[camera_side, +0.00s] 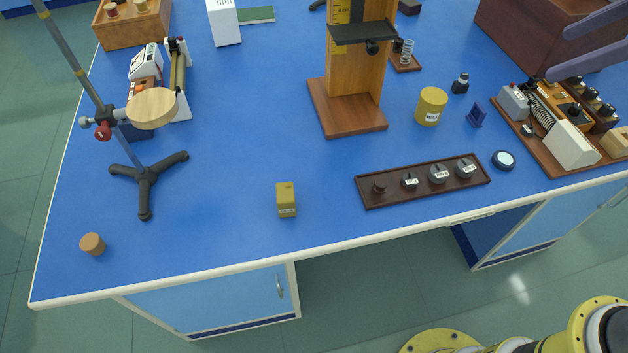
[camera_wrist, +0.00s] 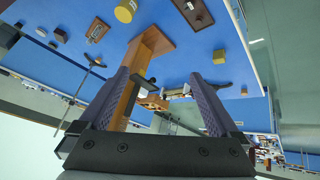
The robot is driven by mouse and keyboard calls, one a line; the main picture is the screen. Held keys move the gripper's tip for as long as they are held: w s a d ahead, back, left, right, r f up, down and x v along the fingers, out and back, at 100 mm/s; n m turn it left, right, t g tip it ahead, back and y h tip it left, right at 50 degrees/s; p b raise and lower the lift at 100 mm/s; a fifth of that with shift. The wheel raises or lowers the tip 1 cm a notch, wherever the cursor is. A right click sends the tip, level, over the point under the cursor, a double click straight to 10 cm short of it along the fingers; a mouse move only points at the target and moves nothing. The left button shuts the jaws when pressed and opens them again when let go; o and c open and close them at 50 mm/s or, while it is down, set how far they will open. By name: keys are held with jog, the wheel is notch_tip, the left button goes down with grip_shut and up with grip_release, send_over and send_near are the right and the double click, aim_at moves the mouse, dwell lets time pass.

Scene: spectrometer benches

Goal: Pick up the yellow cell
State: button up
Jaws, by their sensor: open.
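The yellow cell (camera_side: 286,199) looks to be the small upright mustard-yellow block with a pale label low on its front, near the front edge of the blue bench. It also shows in the wrist view (camera_wrist: 219,56), right of the fingers. My gripper (camera_side: 560,52) shows at the top right of the side view as two purple-grey fingers, well above the bench and far from the block. In the wrist view my gripper (camera_wrist: 159,74) is open, with nothing held between its fingers.
A dark weight tray (camera_side: 364,196) lies right of the block. A wooden stand (camera_side: 347,122) rises behind it, with a yellow cylinder (camera_side: 431,105) to the right. A tripod stand (camera_side: 147,177) and a cork (camera_side: 92,244) are left. The bench around the block is clear.

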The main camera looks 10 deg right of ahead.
jog(key=w+a+f+n+g+y, duration=0.2)
jog(key=w+a+f+n, duration=0.15)
jog(key=w+a, duration=0.65)
jog(key=n+g, duration=0.4)
send_over(290, 192)
jog(key=d, duration=0.5)
notch_tip(290, 192, down, 20)
jog(key=shift+h, duration=0.3)
jog(key=x, duration=0.8)
jog(key=shift+a, duration=0.2)
jog(key=shift+s+a+x, duration=0.1)
jog(key=shift+s+x, duration=0.05)
jog(key=shift+x, duration=1.3)
jog(key=shift+s+a+x, duration=0.1)
jog(key=shift+x, duration=1.4)
jog(key=shift+r, duration=0.15)
grip_shut()
